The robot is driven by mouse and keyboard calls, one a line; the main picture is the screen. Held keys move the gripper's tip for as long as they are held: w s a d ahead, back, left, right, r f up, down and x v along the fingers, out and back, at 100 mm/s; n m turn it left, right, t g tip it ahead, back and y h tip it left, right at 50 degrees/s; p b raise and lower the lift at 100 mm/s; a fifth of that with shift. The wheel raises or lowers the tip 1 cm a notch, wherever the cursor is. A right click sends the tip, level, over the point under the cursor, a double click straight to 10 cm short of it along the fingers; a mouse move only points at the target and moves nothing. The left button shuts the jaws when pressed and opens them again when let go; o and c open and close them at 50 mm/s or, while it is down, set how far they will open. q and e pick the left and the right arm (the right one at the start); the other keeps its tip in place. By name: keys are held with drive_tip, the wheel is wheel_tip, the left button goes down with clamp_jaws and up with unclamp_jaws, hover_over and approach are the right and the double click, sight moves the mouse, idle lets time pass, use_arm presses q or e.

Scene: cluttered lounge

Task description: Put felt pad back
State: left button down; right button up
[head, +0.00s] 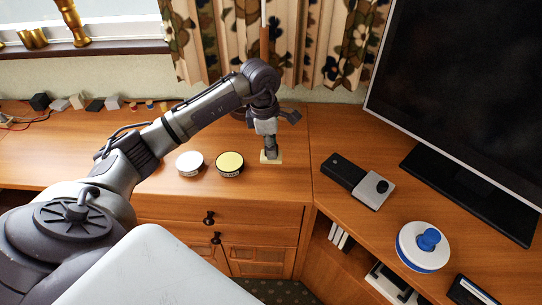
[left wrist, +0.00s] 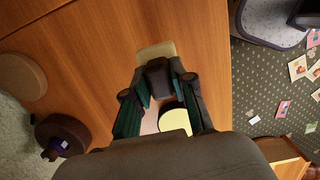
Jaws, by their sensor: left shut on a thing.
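A cream, square-edged pad (head: 271,159), which looks like the felt pad, is at the desk surface near the corner where the two desk parts meet. My left gripper (head: 270,146) points down right over it. In the left wrist view the gripper (left wrist: 158,88) is shut on a dark block (left wrist: 158,72), with the cream pad (left wrist: 155,49) showing just beyond it. The dark block seems joined to the pad, but I cannot tell surely. Whether the pad touches the desk is unclear. My right gripper is not in view.
A white round tin (head: 190,163) and a yellow-topped tin (head: 230,163) stand left of the gripper. A black and grey device (head: 358,181), a white-and-blue disc with a knob (head: 424,246) and a large screen (head: 465,85) are to the right. Small blocks (head: 77,101) lie far left.

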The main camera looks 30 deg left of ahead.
use_arm(q)
wheel_tip(320, 180, down, 4)
drive_tip(key=shift+r, duration=0.1)
drive_tip(key=shift+a+f, duration=0.1)
drive_tip(key=shift+f, duration=0.1)
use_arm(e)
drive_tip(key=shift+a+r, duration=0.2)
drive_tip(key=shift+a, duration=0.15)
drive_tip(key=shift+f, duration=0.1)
use_arm(q)
drive_tip(key=c, duration=1)
unclamp_jaws()
drive_tip(key=shift+f, duration=0.1)
